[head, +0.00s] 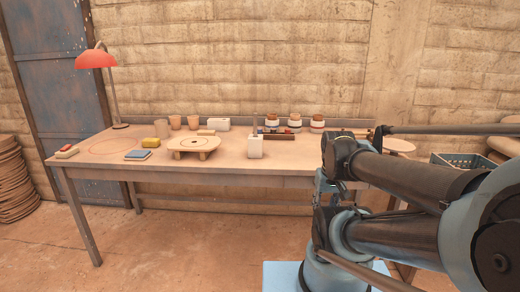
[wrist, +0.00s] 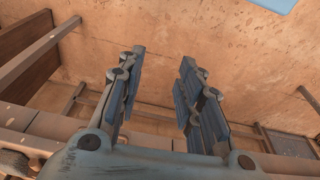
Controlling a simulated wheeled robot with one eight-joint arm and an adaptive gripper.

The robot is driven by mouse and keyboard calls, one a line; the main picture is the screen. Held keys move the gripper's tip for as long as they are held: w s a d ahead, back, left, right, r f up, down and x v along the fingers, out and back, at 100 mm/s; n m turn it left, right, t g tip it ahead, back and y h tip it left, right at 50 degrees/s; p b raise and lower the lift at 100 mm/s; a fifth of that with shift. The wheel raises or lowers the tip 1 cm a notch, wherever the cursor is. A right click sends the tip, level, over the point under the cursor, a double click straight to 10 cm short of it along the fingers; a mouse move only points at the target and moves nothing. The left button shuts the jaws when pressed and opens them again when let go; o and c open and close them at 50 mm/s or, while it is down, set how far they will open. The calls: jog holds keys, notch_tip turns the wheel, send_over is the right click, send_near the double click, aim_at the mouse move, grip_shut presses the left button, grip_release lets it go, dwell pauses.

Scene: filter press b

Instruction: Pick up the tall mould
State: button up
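An upright white block (head: 255,147), which looks like the tall mould, stands near the front edge of the workbench (head: 215,176). A thin greyish upright piece shows above it; I cannot tell whether it stands in or behind the block. A lower, wider white block (head: 218,124) stands further back. My gripper (wrist: 162,58) shows in the wrist view with its two fingers apart and nothing between them. It is over bare floor, away from the mould, which is not in the wrist view. I cannot make out the gripper in the head view.
A round wooden stand (head: 194,144) is left of the upright block. Several lidded jars (head: 317,124) and terracotta cups (head: 175,122) stand behind. A red lamp (head: 96,60), yellow sponge (head: 149,142) and blue pad (head: 137,155) are at left. My arm covers the bench's right part.

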jog(key=o, duration=1)
jog(key=shift+a+r+m, duration=0.2)
jog(key=shift+r+m, duration=0.2)
jog(key=shift+r, duration=0.65)
notch_tip(320, 180, up, 21)
jog(key=m+y, duration=0.4)
jog(key=m, duration=1.9)
send_over(255, 142)
jog(key=d, duration=0.5)
jog(key=x, duration=1)
jog(key=shift+w+f, duration=0.2)
jog(key=shift+f, duration=0.05)
jog(key=shift+d+x, duration=0.15)
jog(key=shift+x, duration=1.4)
jog(key=shift+d+x, duration=0.1)
jog(key=shift+x, duration=1.5)
